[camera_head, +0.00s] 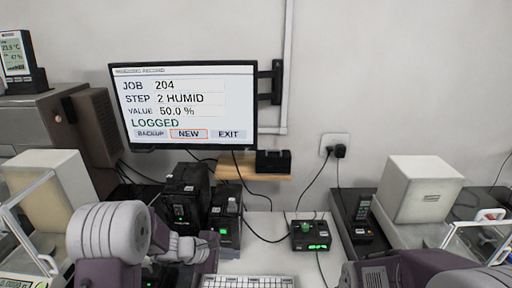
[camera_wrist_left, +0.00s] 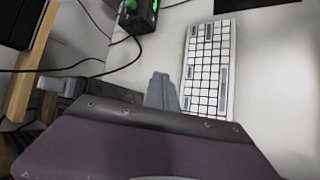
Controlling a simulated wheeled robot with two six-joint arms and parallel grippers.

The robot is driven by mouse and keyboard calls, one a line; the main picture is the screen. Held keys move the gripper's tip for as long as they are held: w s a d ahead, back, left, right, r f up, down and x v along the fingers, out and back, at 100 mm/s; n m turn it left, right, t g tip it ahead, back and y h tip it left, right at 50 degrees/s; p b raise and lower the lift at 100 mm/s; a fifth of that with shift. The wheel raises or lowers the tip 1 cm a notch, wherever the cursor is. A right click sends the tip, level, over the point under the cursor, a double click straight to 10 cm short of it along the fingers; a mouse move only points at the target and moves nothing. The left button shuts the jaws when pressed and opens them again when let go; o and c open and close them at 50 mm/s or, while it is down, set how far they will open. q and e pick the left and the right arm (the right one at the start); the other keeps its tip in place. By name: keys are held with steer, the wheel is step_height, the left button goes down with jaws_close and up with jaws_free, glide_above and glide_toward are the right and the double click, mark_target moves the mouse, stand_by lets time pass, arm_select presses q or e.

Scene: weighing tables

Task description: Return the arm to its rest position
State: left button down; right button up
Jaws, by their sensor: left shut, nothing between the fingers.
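My left arm comes in from the lower left in the head view, with a white rounded joint and purple-grey links. Its gripper (camera_head: 203,248) is by the front of the black devices, left of the keyboard (camera_head: 248,281). In the left wrist view the grey fingers (camera_wrist_left: 160,88) are together with nothing between them, beside the left edge of the white keyboard (camera_wrist_left: 208,68). Part of my right arm shows at the lower right of the head view; its gripper is out of view.
The monitor (camera_head: 184,105) reads job 204, step 2 HUMID, 50.0 %, LOGGED. Black devices (camera_head: 186,192) stand close beyond the left gripper. A black box with a green knob (camera_head: 309,236) and cables lies right of it. White blocks (camera_head: 418,189) and glass-sided balances flank the desk.

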arm_select(q)
steer(key=s+d+r+m+g+y+p, duration=0.1)
steer(key=s+r+m+g, duration=0.2)
steer(key=s, duration=0.4)
steer(key=s+r+m+g+y+p, duration=0.1)
steer(key=s+r+m+p, duration=0.15)
steer(key=s+m, duration=0.3)
steer(key=s+a+f+m+y, duration=0.1)
steer(key=s+a+m+y, duration=0.4)
steer(key=s+a, duration=0.3)
steer(key=shift+a+f+m+g+b, duration=0.3)
steer(key=shift+a+f+m+b, duration=0.1)
steer(key=shift+a+m, duration=0.45)
arm_select(e)
step_height(320, 180, up, 4)
steer(key=shift+d+f, duration=0.1)
steer(key=shift+f, duration=0.05)
steer(key=shift+s, duration=0.1)
